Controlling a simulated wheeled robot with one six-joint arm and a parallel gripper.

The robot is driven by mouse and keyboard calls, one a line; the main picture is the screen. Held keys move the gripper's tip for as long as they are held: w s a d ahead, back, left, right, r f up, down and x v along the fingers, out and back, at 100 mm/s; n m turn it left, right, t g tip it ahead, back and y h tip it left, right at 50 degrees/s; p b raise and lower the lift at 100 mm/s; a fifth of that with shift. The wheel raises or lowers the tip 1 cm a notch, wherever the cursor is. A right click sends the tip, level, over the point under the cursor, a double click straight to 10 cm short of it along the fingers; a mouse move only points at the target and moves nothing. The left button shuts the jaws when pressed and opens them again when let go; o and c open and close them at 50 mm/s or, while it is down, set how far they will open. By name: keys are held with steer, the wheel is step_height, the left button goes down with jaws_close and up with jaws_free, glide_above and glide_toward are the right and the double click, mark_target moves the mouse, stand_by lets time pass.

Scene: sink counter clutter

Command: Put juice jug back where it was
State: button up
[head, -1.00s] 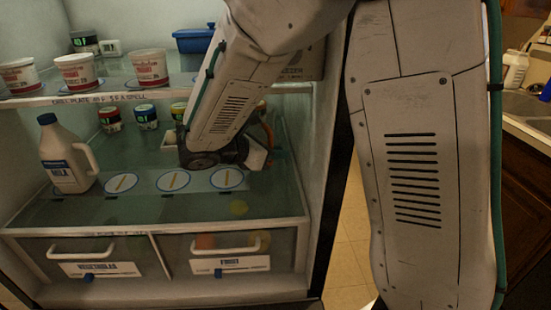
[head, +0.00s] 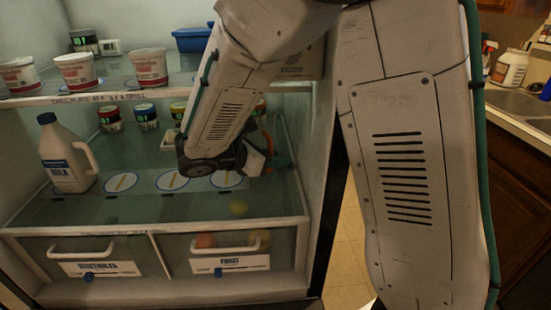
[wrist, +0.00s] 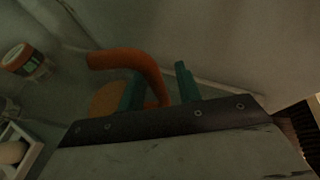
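The juice jug shows only as an orange curved handle (wrist: 132,60) and a round orange part (wrist: 108,99) in the wrist view. In the head view a bit of its orange handle (head: 267,140) shows past my wrist, and the rest is hidden behind my arm. My gripper (wrist: 161,88) has its two teal fingers either side of the handle, with a visible gap by the right finger. It looks open around the handle. In the head view the gripper (head: 272,160) is low at the right of the fridge shelf, near the side wall.
A white milk jug (head: 67,157) stands at the shelf's left. Round marked spots (head: 173,180) line the shelf front. Small jars (head: 146,116) stand behind. White tubs (head: 78,71) and a blue container (head: 193,40) are on the shelf above. Drawers (head: 96,262) lie below.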

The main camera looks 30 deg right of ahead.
steer(key=v, duration=1.1)
steer(key=shift+a, duration=0.25)
